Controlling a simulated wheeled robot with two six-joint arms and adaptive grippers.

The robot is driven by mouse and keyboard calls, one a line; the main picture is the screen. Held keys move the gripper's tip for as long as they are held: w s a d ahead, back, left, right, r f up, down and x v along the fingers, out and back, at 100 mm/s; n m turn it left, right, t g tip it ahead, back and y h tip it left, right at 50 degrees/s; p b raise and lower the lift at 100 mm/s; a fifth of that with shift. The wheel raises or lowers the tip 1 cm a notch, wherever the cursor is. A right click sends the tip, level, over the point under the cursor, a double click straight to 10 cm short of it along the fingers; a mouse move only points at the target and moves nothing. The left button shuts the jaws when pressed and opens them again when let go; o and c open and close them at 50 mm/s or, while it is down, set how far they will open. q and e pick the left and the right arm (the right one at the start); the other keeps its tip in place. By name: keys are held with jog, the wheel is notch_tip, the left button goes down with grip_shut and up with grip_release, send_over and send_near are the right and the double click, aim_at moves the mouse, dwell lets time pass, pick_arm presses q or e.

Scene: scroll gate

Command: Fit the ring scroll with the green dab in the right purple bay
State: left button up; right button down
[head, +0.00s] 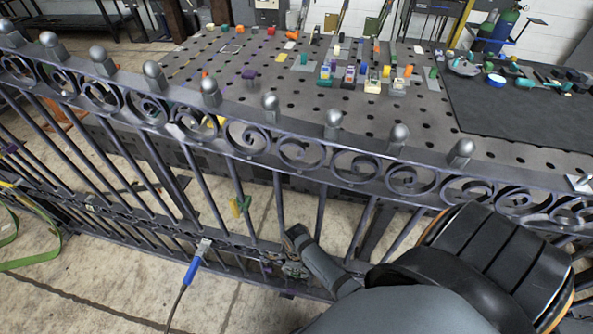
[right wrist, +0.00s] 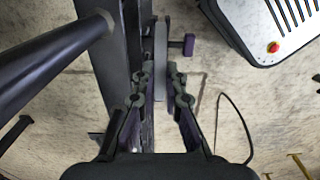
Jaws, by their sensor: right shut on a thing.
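The iron gate (head: 302,179) runs across the head view, with a row of curled scrolls under its top rail. My right gripper (head: 293,268) is low at the gate's lower rails, beside its bars. In the right wrist view its fingers (right wrist: 162,90) are on both sides of a pale grey flat piece (right wrist: 161,55), seen edge-on. The gripper is shut on this piece. I see no green dab on it, and cannot tell whether it is the ring scroll. A purple knob (right wrist: 189,45) is just right of the piece. My left gripper is not in view.
A blue-handled tool (head: 194,265) with a cable is in front of the gate. Behind stands a perforated table (head: 290,110) with many small parts. A white box (right wrist: 275,30) is at upper right in the wrist view.

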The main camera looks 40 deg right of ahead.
jog(key=shift+f+b, duration=0.5)
jog(key=shift+f, duration=0.95)
dwell(1.6)
jog(key=c, duration=1.3)
grip_release()
jog(key=shift+c, duration=0.2)
jog(key=shift+r, duration=0.3)
notch_tip(320, 180, up, 12)
jog(key=shift+f, duration=0.25)
